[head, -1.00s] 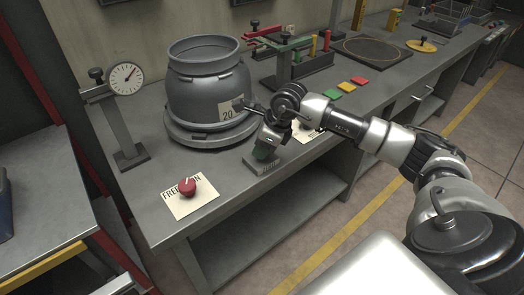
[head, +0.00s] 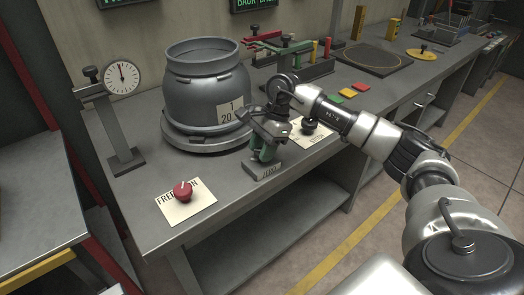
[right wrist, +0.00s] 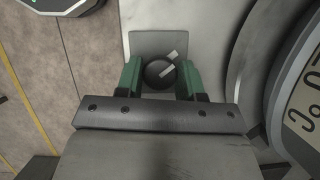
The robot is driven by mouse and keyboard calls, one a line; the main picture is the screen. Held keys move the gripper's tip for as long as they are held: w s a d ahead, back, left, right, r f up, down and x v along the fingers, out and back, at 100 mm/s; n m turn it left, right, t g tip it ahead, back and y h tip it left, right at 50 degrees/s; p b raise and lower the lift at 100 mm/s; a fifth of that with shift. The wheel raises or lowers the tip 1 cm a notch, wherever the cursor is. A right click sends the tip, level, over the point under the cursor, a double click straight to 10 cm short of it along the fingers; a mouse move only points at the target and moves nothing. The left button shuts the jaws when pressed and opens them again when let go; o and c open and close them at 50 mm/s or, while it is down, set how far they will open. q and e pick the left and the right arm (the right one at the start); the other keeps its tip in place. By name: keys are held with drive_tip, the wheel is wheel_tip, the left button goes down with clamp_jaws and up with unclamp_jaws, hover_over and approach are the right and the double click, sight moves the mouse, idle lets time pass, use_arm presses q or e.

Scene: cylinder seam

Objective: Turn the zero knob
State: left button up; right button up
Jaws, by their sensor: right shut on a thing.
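The zero knob (right wrist: 159,74) is a round black knob with a pale pointer bar, tilted up to the right in the right wrist view. It stands on a grey block (head: 263,171) lettered ZERO at the bench's front edge. My right gripper (head: 263,154) points down over this block and hides the knob in the head view. In the right wrist view its green fingers (right wrist: 160,78) are shut on the knob from both sides. A dial gauge (head: 122,77) on a post at the left has its needle nearly straight up. My left gripper is out of view.
A black knob (head: 309,126) on another card is close on the right. Coloured tiles (head: 348,93) lie farther right.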

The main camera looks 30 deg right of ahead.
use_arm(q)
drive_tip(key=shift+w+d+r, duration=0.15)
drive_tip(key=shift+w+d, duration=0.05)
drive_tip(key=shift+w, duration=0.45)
use_arm(e)
drive_tip(key=shift+n, duration=0.5)
drive_tip(key=o, duration=0.9)
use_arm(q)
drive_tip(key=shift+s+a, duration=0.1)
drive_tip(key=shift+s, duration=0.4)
use_arm(e)
drive_tip(key=v, duration=1)
drive_tip(key=shift+w+r, duration=0.15)
drive_tip(key=shift+r, duration=0.25)
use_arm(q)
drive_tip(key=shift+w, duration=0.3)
use_arm(e)
drive_tip(key=shift+d, duration=0.15)
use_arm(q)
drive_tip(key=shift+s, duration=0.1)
